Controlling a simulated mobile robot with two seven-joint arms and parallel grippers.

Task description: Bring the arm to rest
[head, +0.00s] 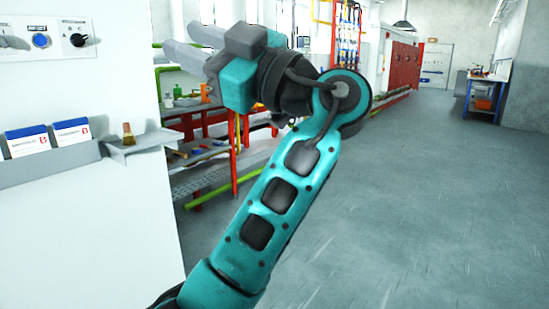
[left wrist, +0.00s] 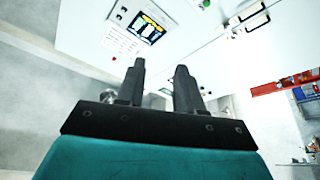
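My left arm, teal and black, rises from the bottom of the head view and bends at the wrist. My left gripper (head: 182,42) is at the end of it, raised in front of the white panel's right edge and pointing left. In the left wrist view the two dark fingers of my left gripper (left wrist: 160,68) stand apart with nothing between them. The fingers touch nothing that I can see. My right gripper is in neither view.
A white cabinet (head: 70,240) stands close on the left, with a blue button (head: 40,40), a black knob (head: 78,40), booklets (head: 27,140) and a brush (head: 128,133) on a small shelf (head: 150,143). Red-framed racks stand behind my arm. The grey floor (head: 430,200) at right is clear.

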